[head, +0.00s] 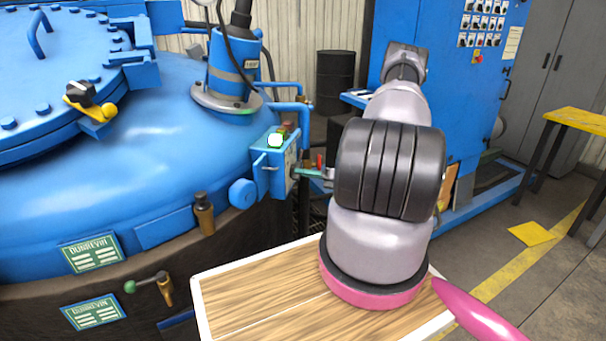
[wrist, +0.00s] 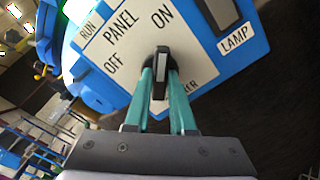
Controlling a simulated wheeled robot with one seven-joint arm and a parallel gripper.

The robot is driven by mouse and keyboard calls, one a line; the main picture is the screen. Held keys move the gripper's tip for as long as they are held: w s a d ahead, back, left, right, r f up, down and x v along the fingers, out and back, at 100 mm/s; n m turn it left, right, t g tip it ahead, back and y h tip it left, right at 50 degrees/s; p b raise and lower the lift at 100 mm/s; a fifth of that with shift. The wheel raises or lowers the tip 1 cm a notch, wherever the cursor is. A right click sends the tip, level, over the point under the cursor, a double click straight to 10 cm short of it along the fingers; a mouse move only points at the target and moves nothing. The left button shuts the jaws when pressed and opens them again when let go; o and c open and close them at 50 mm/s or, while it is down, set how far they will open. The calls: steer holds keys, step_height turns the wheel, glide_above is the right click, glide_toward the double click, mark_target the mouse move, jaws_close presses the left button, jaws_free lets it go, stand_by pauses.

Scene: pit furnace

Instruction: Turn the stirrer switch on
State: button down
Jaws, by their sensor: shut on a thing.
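The switch box (head: 270,166) is blue and fixed to the side of the furnace in the head view. In the wrist view its white label plate (wrist: 105,50) reads PANEL, OFF and ON, and a lower label is partly hidden behind my fingers. The stirrer switch (wrist: 161,75) is a black knob with a pale pointer line. My gripper (wrist: 160,84) is shut on the knob, one teal finger on each side. In the head view my gripper (head: 308,172) reaches the box's right-hand face.
A LAMP label (wrist: 234,37) is beside the switch plate. The blue furnace vessel (head: 150,150) fills the left of the head view. A wooden board (head: 260,290) lies below my arm. A blue cabinet (head: 455,90) and a yellow table (head: 575,120) stand behind.

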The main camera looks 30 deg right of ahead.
steer(key=c, duration=0.8)
jaws_free()
steer(key=shift+o, duration=0.2)
steer(key=v, duration=1)
steer(key=shift+s+d, duration=0.25)
steer(key=shift+d, duration=0.1)
